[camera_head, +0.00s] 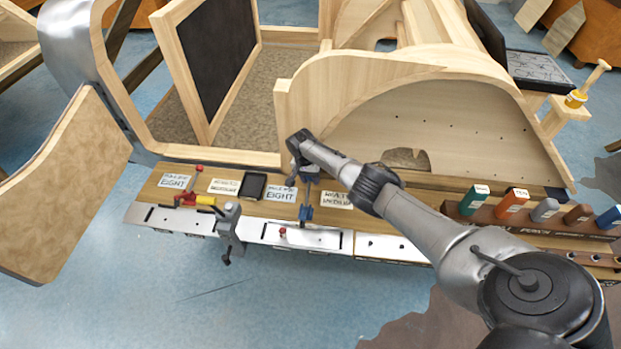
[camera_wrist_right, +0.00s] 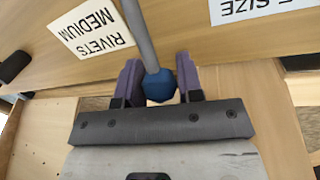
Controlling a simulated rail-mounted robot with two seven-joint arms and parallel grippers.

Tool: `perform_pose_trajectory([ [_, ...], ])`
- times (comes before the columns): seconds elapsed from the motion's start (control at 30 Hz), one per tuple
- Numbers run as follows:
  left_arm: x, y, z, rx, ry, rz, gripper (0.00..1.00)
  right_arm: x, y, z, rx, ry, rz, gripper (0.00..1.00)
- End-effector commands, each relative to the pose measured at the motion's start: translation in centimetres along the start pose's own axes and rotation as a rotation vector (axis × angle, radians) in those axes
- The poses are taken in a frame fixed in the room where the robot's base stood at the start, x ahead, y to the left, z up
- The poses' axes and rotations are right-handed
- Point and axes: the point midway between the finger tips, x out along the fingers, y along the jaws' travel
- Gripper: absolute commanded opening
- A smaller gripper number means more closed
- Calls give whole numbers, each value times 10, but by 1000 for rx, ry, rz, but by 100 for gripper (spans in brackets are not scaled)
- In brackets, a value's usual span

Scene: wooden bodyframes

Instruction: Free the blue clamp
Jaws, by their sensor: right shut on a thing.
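The blue clamp (camera_head: 306,212) stands on the silver rail along the bench front in the head view, its handle reaching up towards my right gripper (camera_head: 307,174). In the right wrist view the purple fingers close around the blue knob (camera_wrist_right: 159,86) at the end of a grey rod (camera_wrist_right: 141,35). My right gripper is shut on this knob. The clamp's lower part is small in the head view, so I cannot tell how it holds. My left gripper is not in view.
A red and yellow clamp (camera_head: 197,199) and a grey metal clamp (camera_head: 230,232) stand to the left on the bench front. A dark device (camera_head: 252,187) lies among label cards. The wooden bodyframe (camera_head: 300,112) rises behind. Coloured blocks (camera_head: 512,202) line the right side. Open floor lies in front.

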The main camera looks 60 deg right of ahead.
Motion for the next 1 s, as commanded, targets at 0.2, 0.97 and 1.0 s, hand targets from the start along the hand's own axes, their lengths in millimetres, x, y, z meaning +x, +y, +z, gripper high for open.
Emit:
perform_pose_trajectory([
  [0.2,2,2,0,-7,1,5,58,4,-2,0,-2,2,-2,0],
  [0.97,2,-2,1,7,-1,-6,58,3,-1,0,-1,0,-1,58],
  [1.0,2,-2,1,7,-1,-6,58,3,-1,0,-1,0,-1,58],
])
